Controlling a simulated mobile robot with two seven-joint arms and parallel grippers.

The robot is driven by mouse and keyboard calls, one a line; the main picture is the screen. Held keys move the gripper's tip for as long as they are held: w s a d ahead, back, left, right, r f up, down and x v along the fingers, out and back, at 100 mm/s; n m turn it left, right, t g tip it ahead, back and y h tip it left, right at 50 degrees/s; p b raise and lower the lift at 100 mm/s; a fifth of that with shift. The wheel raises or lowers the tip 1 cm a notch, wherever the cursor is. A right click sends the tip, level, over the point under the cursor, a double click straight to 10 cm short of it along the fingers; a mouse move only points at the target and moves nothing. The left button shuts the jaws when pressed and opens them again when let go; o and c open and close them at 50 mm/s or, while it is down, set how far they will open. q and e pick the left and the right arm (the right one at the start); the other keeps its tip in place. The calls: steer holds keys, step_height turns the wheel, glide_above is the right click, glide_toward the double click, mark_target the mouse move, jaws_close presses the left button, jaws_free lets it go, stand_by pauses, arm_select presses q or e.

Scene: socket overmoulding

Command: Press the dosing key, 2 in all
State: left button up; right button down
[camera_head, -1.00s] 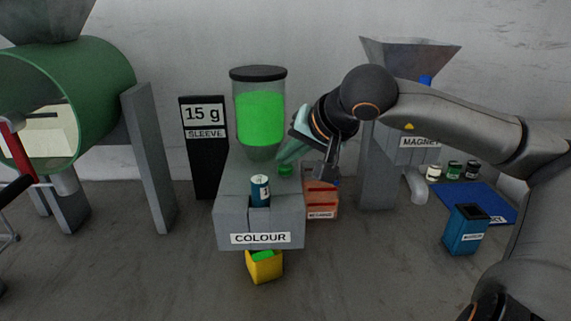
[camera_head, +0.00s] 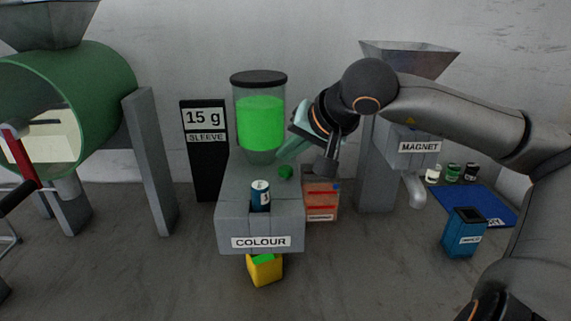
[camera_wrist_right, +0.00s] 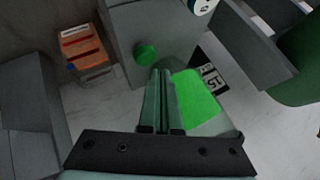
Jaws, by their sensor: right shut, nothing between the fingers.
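The dosing key is a round green button (camera_head: 285,172) on top of the grey COLOUR unit (camera_head: 230,230), right of a clear hopper of bright green material (camera_head: 260,122). It also shows in the right wrist view (camera_wrist_right: 146,53). My right gripper (camera_head: 280,157) is shut and empty, its tips just above and left of the key. In the right wrist view the closed fingers (camera_wrist_right: 160,72) point beside the key, with a small gap visible. A blue and white can (camera_head: 260,195) stands in the unit's front notch. My left gripper is not in view.
A black sign (camera_head: 207,165) reads "15 g SLEEVE". A yellow tub (camera_head: 265,272) with green content is below the unit. An orange-red box (camera_head: 320,203) stands close on the right. Further right are the MAGNET machine (camera_head: 377,170), a blue bin (camera_head: 462,235) and a blue mat (camera_head: 492,207).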

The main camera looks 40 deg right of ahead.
mark_target(288, 171)
steer(key=shift+r+p, duration=2)
steer(key=shift+r, duration=0.55)
